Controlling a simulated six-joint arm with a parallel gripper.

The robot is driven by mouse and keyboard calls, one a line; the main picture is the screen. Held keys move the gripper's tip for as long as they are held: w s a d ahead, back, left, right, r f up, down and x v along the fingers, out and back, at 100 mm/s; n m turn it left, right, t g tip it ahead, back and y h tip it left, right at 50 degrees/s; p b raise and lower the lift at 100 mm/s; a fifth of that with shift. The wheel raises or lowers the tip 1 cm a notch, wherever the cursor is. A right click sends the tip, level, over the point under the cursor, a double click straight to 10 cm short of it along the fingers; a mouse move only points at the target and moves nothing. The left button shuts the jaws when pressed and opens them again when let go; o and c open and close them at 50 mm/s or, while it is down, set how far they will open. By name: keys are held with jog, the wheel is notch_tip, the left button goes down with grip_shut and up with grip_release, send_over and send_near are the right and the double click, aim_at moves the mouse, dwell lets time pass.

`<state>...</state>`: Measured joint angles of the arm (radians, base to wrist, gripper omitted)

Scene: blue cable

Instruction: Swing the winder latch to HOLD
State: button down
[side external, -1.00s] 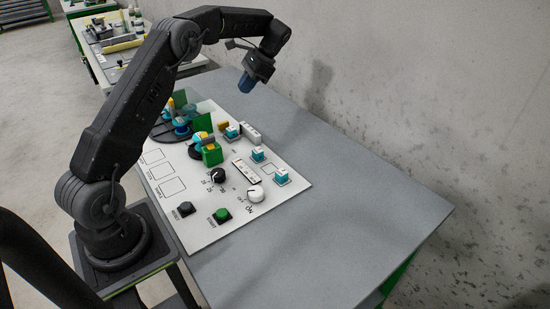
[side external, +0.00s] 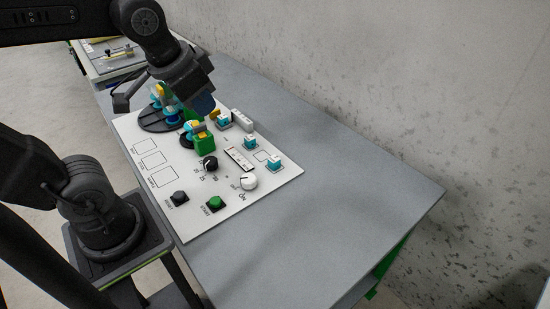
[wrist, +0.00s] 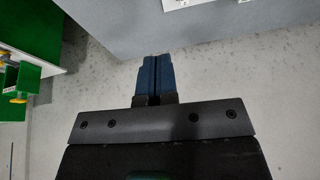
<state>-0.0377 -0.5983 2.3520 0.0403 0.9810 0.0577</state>
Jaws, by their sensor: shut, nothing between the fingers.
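The winder area shows in the side view as a black round plate (side external: 148,121) with blue and yellow parts on it, at the far left of a white panel (side external: 235,190). A green block (side external: 204,145) with a yellow part on top stands just in front of it. I cannot tell which piece is the latch, and no HOLD label is readable. My gripper (side external: 204,104) has its blue fingers shut and empty, in front of part of the winder area in this view. In the wrist view the fingers (wrist: 153,75) are together, with floor beyond them.
The panel carries a black dial (side external: 209,163), a white knob (side external: 249,182), a green button (side external: 215,203), a black button (side external: 180,198) and teal-and-white pieces (side external: 274,162). The grey table (side external: 340,190) is bare to the right. A wall stands behind.

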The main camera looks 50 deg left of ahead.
jog(key=w+a+g+y, duration=0.1)
jog(key=w+a+g, duration=0.3)
jog(key=w+a, duration=1)
jog(key=w+a+f+m+g, duration=0.1)
jog(key=w+a+f+g, duration=0.1)
jog(key=w+a+f, duration=0.5)
jog(key=a+f+g+h, duration=0.1)
jog(key=a+f+g, duration=0.2)
jog(key=a+f, duration=0.85)
jog(key=x, duration=0.2)
jog(key=a+x, duration=0.1)
jog(key=x, duration=0.5)
jog(key=shift+s+a, duration=0.15)
jog(key=shift+s, duration=0.1)
jog(key=s, duration=0.3)
jog(key=shift+a, duration=0.2)
jog(key=shift+s+a, duration=0.1)
jog(key=shift+s, duration=0.4)
